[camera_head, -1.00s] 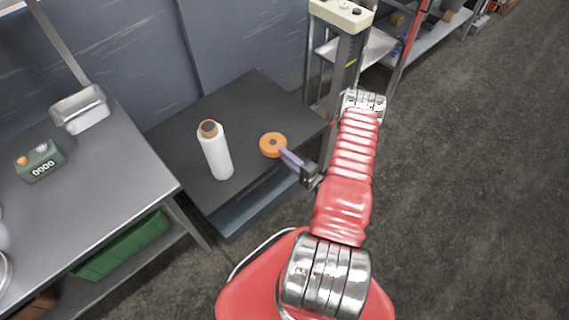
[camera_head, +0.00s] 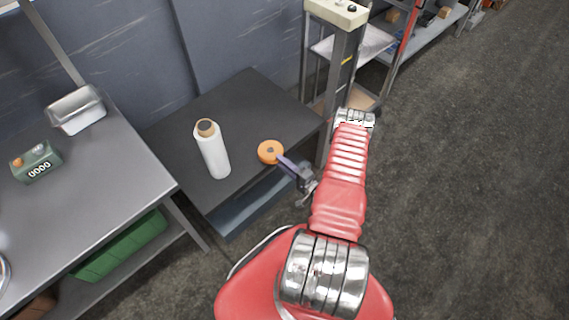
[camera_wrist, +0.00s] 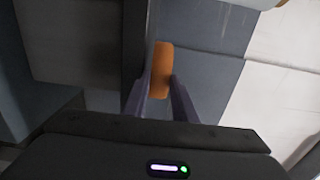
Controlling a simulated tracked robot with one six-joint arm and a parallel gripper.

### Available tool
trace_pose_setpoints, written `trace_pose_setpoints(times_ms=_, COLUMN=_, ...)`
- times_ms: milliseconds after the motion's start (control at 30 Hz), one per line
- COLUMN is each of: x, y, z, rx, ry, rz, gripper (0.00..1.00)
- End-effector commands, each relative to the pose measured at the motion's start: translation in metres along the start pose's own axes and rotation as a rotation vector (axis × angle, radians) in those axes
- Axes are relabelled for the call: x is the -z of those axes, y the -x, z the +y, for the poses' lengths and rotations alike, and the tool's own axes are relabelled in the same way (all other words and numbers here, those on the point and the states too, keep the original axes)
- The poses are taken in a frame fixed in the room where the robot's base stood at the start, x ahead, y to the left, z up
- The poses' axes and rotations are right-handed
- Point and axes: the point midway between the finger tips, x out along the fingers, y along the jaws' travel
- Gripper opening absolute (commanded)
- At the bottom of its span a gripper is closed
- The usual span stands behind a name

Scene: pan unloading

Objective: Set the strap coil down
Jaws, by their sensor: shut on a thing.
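The strap coil (camera_head: 270,151) is an orange ring with a dark centre. In the head view it shows over the right part of the dark low table (camera_head: 240,104). My gripper (camera_head: 281,159) reaches it from the lower right and is shut on its near edge. In the wrist view the coil (camera_wrist: 161,70) stands edge-on between the two purple fingers (camera_wrist: 158,88). I cannot tell whether the coil touches the table top or hangs a little above it.
A white film roll (camera_head: 212,152) with a brown core stands on the same table, left of the coil. A grey bench (camera_head: 95,185) with a metal pan (camera_head: 77,110) and a green counter box (camera_head: 36,162) is at left. A post (camera_head: 343,75) rises at the table's right.

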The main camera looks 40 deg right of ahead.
Motion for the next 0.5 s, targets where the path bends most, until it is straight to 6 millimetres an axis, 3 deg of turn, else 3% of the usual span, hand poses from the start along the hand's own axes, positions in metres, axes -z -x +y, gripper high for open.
trace_pose_setpoints(times_ms=133, x=0.0004, y=-0.0001, z=0.0107, rx=0.002, ry=0.001, rz=0.0, gripper=0.0)
trace_pose_setpoints(times_ms=500, x=0.0005, y=0.0, z=0.0133, rx=0.001, ry=0.0, rz=0.001, gripper=0.0)
